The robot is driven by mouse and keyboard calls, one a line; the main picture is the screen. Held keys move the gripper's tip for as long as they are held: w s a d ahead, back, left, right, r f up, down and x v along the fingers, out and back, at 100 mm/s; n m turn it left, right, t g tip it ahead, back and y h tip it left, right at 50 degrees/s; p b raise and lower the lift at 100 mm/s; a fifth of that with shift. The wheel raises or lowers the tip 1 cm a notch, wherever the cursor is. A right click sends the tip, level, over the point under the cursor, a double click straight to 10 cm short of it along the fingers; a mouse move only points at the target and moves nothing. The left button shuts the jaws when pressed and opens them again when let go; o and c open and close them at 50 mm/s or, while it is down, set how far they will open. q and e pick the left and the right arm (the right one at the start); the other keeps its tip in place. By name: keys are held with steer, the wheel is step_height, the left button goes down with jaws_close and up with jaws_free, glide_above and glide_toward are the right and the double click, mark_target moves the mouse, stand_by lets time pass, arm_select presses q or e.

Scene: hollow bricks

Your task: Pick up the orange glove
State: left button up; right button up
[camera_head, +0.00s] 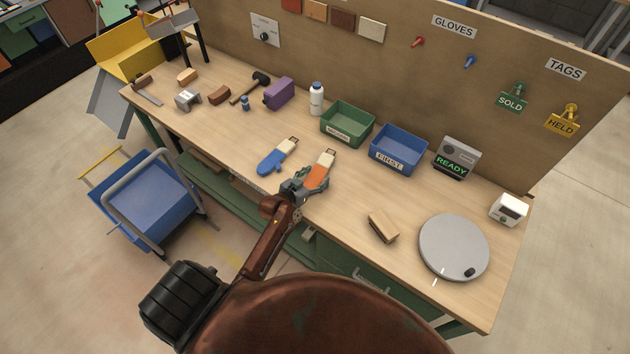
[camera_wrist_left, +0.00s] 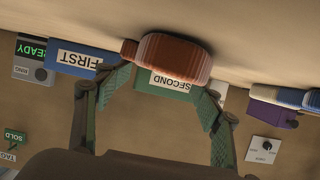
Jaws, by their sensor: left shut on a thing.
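The orange glove (camera_head: 319,176) with a cream cuff lies at the front middle of the workbench. My left gripper (camera_head: 305,184) is at the glove's near end, shut on it. In the left wrist view the glove (camera_wrist_left: 175,57) shows as a ribbed orange-brown shape between the two fingertips (camera_wrist_left: 160,84) of my left gripper. I cannot tell whether the glove is clear of the bench top. A blue glove (camera_head: 275,160) with a cream cuff lies just to the left, apart from the gripper. My right gripper is in neither view.
A green bin (camera_head: 347,125) and a blue bin (camera_head: 399,150) marked FIRST stand behind the gloves. A wooden brush or block (camera_head: 383,227) and a grey round turntable (camera_head: 453,247) are to the right. A white bottle (camera_head: 316,98) and a purple box (camera_head: 279,93) stand behind left.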

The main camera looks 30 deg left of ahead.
arm_select(q)
steer(key=shift+s+a+f, duration=0.2)
steer(key=shift+s+f, duration=0.2)
steer(key=shift+f, duration=0.4)
steer(key=shift+c, duration=0.6)
steer(key=shift+w+r, duration=0.15)
steer(key=shift+r, duration=0.3)
steer(key=c, duration=0.3)
step_height(320, 180, up, 2)
steer(key=shift+r, duration=0.15)
jaws_close()
steer(key=s+d+r, duration=0.1)
steer(key=r, duration=0.1)
steer(key=s+r, duration=0.1)
steer(key=r, duration=0.1)
steer(key=s+d+r, duration=0.1)
steer(key=s+r, duration=0.1)
steer(key=shift+d+r, duration=0.15)
steer(key=shift+d, duration=0.2)
steer(key=s+d+r, duration=0.4)
steer(key=s, duration=0.3)
steer(key=shift+s+d, duration=0.2)
steer(key=shift+s, duration=0.05)
